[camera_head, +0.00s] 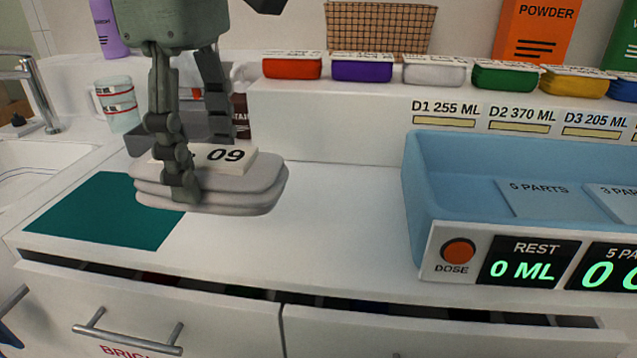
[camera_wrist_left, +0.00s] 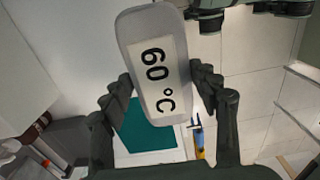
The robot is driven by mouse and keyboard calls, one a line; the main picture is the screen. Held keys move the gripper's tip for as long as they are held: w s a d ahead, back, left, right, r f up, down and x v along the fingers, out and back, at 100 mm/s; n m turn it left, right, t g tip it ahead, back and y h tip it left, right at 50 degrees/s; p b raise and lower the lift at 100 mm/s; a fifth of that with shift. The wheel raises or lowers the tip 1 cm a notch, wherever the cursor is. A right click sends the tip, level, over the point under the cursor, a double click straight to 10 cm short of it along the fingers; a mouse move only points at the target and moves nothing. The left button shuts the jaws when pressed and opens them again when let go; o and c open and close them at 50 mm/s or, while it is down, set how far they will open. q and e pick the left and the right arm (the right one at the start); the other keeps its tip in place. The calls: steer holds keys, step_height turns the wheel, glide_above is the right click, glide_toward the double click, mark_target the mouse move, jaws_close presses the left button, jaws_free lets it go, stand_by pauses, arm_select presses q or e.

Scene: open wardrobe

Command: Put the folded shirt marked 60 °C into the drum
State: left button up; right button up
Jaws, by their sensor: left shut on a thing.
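The folded light-grey shirt (camera_head: 262,192) is at the left of the head view, over the worktop and partly over the teal mat. Its white label reads upside down there and is partly hidden by a finger. In the left wrist view the label on the shirt (camera_wrist_left: 160,75) reads 60 °C. My left gripper (camera_head: 213,165) is shut on the shirt, one finger on each side, as the left wrist view also shows (camera_wrist_left: 167,88). The drum is not visible.
A teal mat (camera_head: 110,212) lies at the left of the white worktop (camera_head: 325,220). A blue tray (camera_head: 415,190) with a dose panel stands at right. Several coloured containers line the back ledge. A cup (camera_head: 118,105) is by the sink. Drawers (camera_head: 150,300) are below.

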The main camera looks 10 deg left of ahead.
arm_select(q)
steer(key=shift+w+d+f, duration=0.1)
steer(key=shift+w+d, duration=0.1)
steer(key=shift+w, duration=0.15)
steer(key=w+d+f, duration=0.1)
steer(key=w+f, duration=0.1)
steer(key=w, duration=0.1)
steer(key=w+d+f+p, duration=0.1)
steer(key=w+d+f, duration=0.1)
steer(key=w, duration=0.1)
steer(key=w+d+f, duration=0.2)
steer(key=w, duration=0.1)
steer(key=shift+w+d+f+p, duration=0.15)
steer(key=shift+d+f+p, duration=0.1)
steer(key=shift+f+p, duration=0.1)
steer(key=shift+f, duration=2)
arm_select(e)
steer(key=f, duration=0.2)
steer(key=s+f, duration=0.1)
steer(key=f, duration=0.2)
steer(key=shift+s+f, duration=0.1)
steer(key=shift+f, duration=0.05)
arm_select(q)
steer(key=shift+f, duration=0.1)
arm_select(e)
steer(key=shift+r, duration=0.2)
